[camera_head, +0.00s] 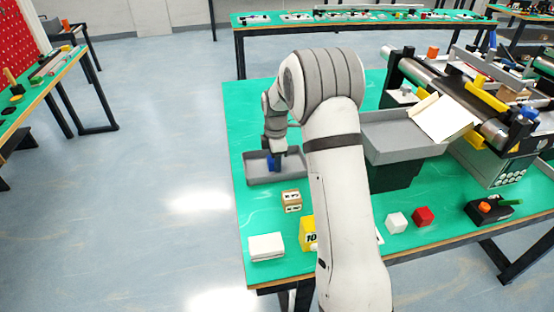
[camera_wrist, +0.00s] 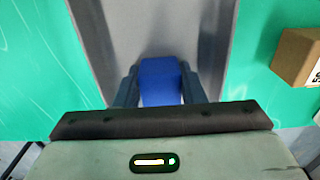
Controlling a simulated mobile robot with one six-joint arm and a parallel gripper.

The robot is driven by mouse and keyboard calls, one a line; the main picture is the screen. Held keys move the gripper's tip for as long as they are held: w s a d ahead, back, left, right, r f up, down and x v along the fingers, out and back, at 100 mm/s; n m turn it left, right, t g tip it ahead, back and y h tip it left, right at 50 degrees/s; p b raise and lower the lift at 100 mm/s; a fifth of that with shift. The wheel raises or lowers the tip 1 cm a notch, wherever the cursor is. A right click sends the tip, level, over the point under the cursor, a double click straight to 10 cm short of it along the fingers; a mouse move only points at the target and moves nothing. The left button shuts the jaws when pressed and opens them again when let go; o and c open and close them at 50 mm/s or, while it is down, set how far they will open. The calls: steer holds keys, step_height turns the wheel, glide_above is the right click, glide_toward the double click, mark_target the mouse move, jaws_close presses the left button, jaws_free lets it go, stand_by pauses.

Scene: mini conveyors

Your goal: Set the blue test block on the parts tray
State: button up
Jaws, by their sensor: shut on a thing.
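The blue test block (camera_wrist: 160,82) sits between the two fingers of my gripper (camera_wrist: 158,92) in the wrist view. The gripper is shut on it. In the head view the blue block (camera_head: 271,163) shows under my gripper (camera_head: 274,160), over the grey parts tray (camera_head: 259,181). The tray is shallow with raised walls and lies on the green table top. In the wrist view the tray floor (camera_wrist: 160,30) spreads behind the block. I cannot tell whether the block touches the tray floor.
A cardboard cube (camera_head: 291,201), a yellow block (camera_head: 307,233) and a white box (camera_head: 266,246) stand in front of the tray. A white cube (camera_head: 397,222) and a red cube (camera_head: 423,216) lie right of my arm. A conveyor (camera_head: 470,95) with a grey bin (camera_head: 400,155) fills the right.

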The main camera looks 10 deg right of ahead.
steer(key=o, duration=1)
step_height(320, 180, up, 12)
steer(key=s+r+m+t, duration=0.1)
steer(key=s+r+m, duration=0.3)
steer(key=s, duration=0.5)
steer(key=s+r+m, duration=0.3)
steer(key=s+m, duration=0.2)
steer(key=s, duration=0.3)
steer(key=s+f+m, duration=0.1)
steer(key=s+m, duration=0.3)
steer(key=s, duration=0.4)
steer(key=s+f+m+t, duration=0.1)
steer(key=s+f+m, duration=0.1)
steer(key=s+m, duration=0.3)
steer(key=s, duration=0.3)
steer(key=shift+s+f+p, duration=0.25)
steer(key=shift+p, duration=0.05)
